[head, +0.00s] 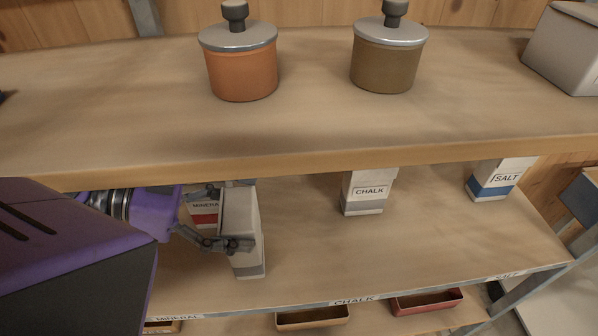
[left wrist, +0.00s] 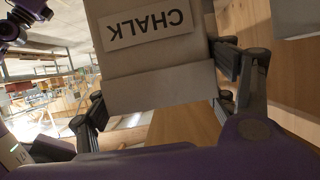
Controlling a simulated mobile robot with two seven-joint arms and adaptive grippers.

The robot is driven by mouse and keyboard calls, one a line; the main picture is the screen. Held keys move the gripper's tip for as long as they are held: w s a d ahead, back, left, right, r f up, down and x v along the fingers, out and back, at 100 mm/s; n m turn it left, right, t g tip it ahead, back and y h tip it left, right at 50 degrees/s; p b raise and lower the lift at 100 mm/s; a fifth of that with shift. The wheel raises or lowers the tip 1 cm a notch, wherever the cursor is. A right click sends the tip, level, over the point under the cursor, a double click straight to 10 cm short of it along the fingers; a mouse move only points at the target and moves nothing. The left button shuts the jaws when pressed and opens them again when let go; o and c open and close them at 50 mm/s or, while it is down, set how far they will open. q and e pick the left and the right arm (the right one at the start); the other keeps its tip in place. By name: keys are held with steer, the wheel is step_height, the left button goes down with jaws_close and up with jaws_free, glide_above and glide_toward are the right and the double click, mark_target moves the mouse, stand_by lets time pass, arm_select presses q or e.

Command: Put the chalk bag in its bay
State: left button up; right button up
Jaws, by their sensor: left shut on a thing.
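My left gripper (head: 240,243) is shut on a chalk bag (head: 240,218), a white bag with a grey band near its base. Its CHALK label reads upside down in the left wrist view (left wrist: 148,30). The bag is nearly upright over the left part of the lower shelf, in front of a mineral bag (head: 204,220). I cannot tell whether its base touches the shelf. The CHALK edge label (head: 354,300) is further right. Behind it stands another chalk bag (head: 368,192). Part of what looks like my right gripper (left wrist: 28,18) shows at the left wrist view's top left corner; its jaws are unclear.
The upper shelf (head: 300,148) overhangs the lower one, with an orange pot (head: 241,74) and an olive pot (head: 386,66) on it. A salt bag (head: 495,180) stands at right. Shallow trays (head: 312,318) (head: 427,302) sit below. The lower shelf is clear between the held bag and the standing chalk bag.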

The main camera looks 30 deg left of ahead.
arm_select(q)
steer(key=w+d+f+b, duration=0.2)
steer(key=w+d, duration=0.5)
steer(key=w, duration=0.5)
steer(key=shift+w+d+f, duration=0.3)
steer(key=shift+d+f, duration=0.1)
steer(key=shift+f, duration=0.3)
arm_select(e)
steer(key=shift+s+d+f, duration=0.25)
steer(key=shift+f, duration=0.3)
steer(key=shift+s+d+f, duration=0.2)
steer(key=shift+d+f, duration=0.05)
steer(key=shift+f, duration=0.25)
arm_select(q)
steer(key=o, duration=2.1)
steer(key=shift+f, duration=0.1)
arm_select(e)
steer(key=shift+w, duration=0.1)
